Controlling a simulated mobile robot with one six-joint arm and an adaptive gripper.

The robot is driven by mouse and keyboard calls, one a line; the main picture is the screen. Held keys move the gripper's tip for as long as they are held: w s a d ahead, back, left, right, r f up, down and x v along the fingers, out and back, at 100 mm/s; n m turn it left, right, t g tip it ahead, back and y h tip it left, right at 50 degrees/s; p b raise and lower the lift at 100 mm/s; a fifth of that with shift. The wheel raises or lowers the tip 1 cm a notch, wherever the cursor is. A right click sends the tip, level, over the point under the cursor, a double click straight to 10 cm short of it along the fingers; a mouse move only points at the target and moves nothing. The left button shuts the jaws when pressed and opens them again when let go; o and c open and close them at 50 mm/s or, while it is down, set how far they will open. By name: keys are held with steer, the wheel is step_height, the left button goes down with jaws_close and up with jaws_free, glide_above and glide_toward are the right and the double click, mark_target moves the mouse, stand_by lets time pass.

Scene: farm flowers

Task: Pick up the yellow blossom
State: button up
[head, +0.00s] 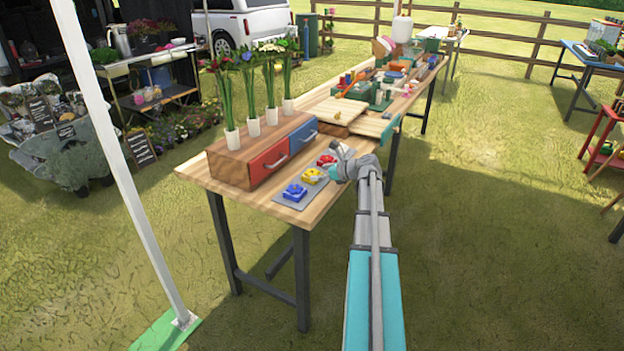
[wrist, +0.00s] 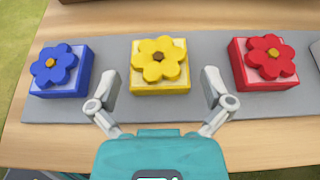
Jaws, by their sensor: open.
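The yellow blossom (wrist: 159,58) has a brown centre and lies on a yellow square block (wrist: 160,88) in the middle of a row. In the head view the yellow blossom (head: 312,173) is on the grey mat near the table's front edge. My gripper (wrist: 165,82) is open and empty, one finger to each side of the yellow block's near part. The fingertips do not touch the blossom; their height above the mat is hard to tell. In the head view my gripper (head: 340,165) is by the red blossom and partly covers it.
A blue blossom (wrist: 54,64) on a blue block is left, a red blossom (wrist: 270,55) on a red block is right, all on a grey mat (wrist: 115,103). Behind stands a wooden box with a red drawer (head: 268,160), a blue drawer (head: 304,138) and several white vases on top.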

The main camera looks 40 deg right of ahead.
mark_target(309, 173)
steer(key=shift+b+x, duration=0.6)
steer(key=shift+x, duration=1.25)
steer(key=c, duration=0.9)
steer(key=shift+o, duration=0.2)
steer(key=shift+r, duration=0.1)
step_height(309, 173, up, 3)
steer(key=p, duration=0.3)
steer(key=shift+f, duration=0.2)
steer(key=s+r+p, duration=1)
steer(key=s, duration=0.4)
steer(key=shift+d, duration=0.25)
